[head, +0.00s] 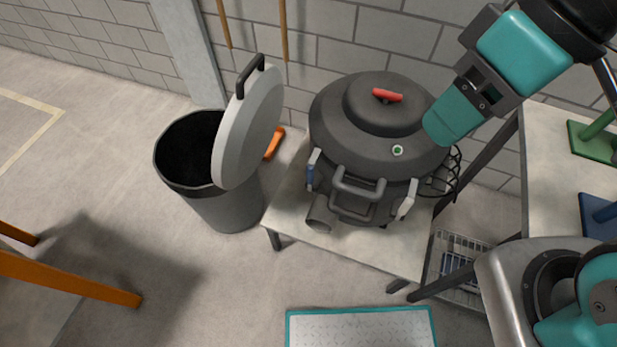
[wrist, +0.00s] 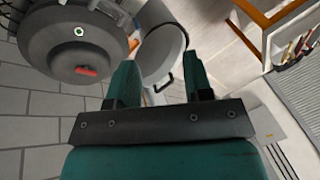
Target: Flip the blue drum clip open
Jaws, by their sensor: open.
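The dark grey drum (head: 340,125) stands on a small light table, with a domed lid, a red handle and a green-and-white button on top. The blue clip (head: 311,170) is upright on the drum's front left side. A pale grey clip (head: 407,200) is on its front right side. My gripper (head: 438,128) is above the drum's right side, away from the blue clip. In the wrist view my gripper (wrist: 160,80) is open, with nothing between its fingers. The drum (wrist: 75,50) is at upper left there. I cannot make out the blue clip in that view.
A grey bin (head: 228,208) with its pale lid (head: 250,125) tilted up stands left of the drum. Grey double handles (head: 358,190) stick out between the clips. A wire basket (head: 462,262) is at the right. Floor in front of the table (head: 290,222) is partly clear.

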